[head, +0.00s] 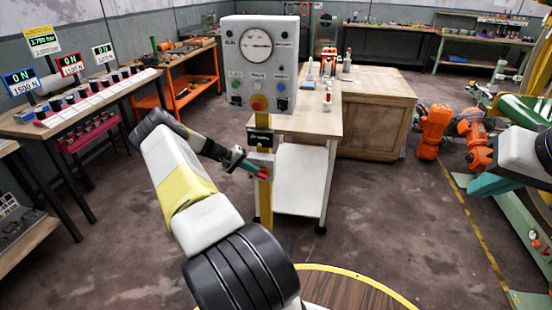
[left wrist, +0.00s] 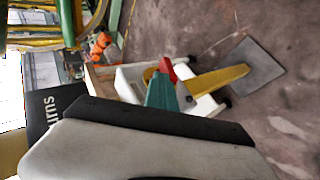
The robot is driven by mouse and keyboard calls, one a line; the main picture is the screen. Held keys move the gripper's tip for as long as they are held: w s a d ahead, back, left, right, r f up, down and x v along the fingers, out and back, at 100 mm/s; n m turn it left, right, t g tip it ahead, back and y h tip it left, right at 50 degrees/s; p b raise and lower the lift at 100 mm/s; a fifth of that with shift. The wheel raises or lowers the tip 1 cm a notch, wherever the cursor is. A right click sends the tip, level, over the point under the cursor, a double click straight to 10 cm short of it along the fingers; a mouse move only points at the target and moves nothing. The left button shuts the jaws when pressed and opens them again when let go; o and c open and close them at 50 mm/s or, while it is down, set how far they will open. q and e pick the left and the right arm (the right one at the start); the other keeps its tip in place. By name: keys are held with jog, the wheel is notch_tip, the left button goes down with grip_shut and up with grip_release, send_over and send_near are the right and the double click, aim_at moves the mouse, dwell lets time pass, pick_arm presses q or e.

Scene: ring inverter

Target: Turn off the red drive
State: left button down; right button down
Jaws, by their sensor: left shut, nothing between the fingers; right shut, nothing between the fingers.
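A grey control box (head: 258,62) with a round gauge stands on a yellow post. It has a green button (head: 236,85), a red knob (head: 258,103) and a blue button (head: 280,86). A red display (head: 70,64) at the left wall reads ON. My left gripper (head: 252,167) is shut with teal fingertips, low by the post under the box; they also show in the left wrist view (left wrist: 163,91). A small red part (head: 262,176) is at its tip, also in the left wrist view (left wrist: 167,69); I cannot tell whether they touch. My right gripper (head: 488,185) is at the right, shut.
A blue display (head: 20,82) and another display (head: 103,50) also read ON; a yellow one (head: 42,40) reads about 3.750 bar. A long bench (head: 85,100) runs along the left. A white-legged table (head: 310,120) and wooden crate (head: 378,112) stand behind the post.

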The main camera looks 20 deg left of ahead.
dwell(0.3)
pick_arm(q)
jog(key=shift+r, duration=0.75)
